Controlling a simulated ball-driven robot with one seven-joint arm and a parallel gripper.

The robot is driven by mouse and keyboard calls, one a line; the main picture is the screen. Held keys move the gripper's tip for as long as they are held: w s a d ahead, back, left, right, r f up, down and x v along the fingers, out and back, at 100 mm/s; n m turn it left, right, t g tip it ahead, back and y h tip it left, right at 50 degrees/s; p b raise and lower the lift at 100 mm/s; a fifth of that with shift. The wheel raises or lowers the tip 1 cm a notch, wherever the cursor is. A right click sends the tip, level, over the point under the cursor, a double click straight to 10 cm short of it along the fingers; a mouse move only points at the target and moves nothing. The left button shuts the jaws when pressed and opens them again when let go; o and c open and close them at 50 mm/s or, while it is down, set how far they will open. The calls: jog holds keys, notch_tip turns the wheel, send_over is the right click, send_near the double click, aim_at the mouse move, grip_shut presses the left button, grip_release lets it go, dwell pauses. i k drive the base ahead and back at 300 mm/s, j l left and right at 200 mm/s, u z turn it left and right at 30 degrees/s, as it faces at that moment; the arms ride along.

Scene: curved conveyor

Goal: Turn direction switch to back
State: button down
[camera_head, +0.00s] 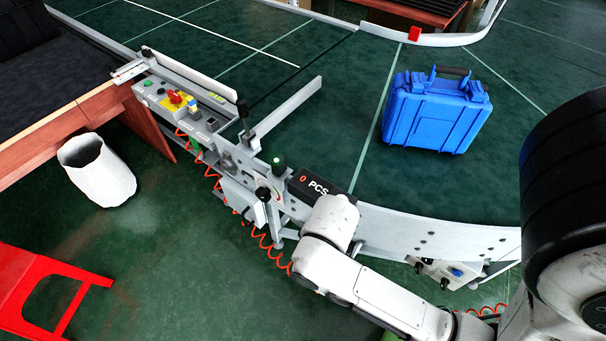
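A grey control panel (180,95) on the conveyor's near side carries a red stop button on a yellow base (176,98), a blue control (193,104) and small green buttons. Which control is the direction switch, and its position, are too small to tell. A lever with a black ball knob (262,194) stands farther along the rail, left of my arm. A second control box (438,270) with a blue knob (457,272) and dark knobs is under the rail, right of my arm. My white arm reaches up to the conveyor edge; its gripper is hidden.
A black PCS display (309,185) and a green-lit button (278,161) sit by my arm's end. A white bin (97,170) and red stool (38,290) stand left. Orange coiled hose (262,242) hangs below the rail.

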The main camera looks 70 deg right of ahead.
aim_at(418, 267)
jog(key=k+j, duration=0.25)
jog(key=k, duration=0.15)
jog(key=k+j, duration=0.45)
jog(key=k, duration=0.3)
jog(key=k+j+z, duration=0.15)
jog(key=k+z, duration=0.2)
jog(key=k+j+z, duration=0.1)
jog(key=k+z, duration=0.55)
jog(key=i+z, duration=0.1)
jog(key=z, duration=0.35)
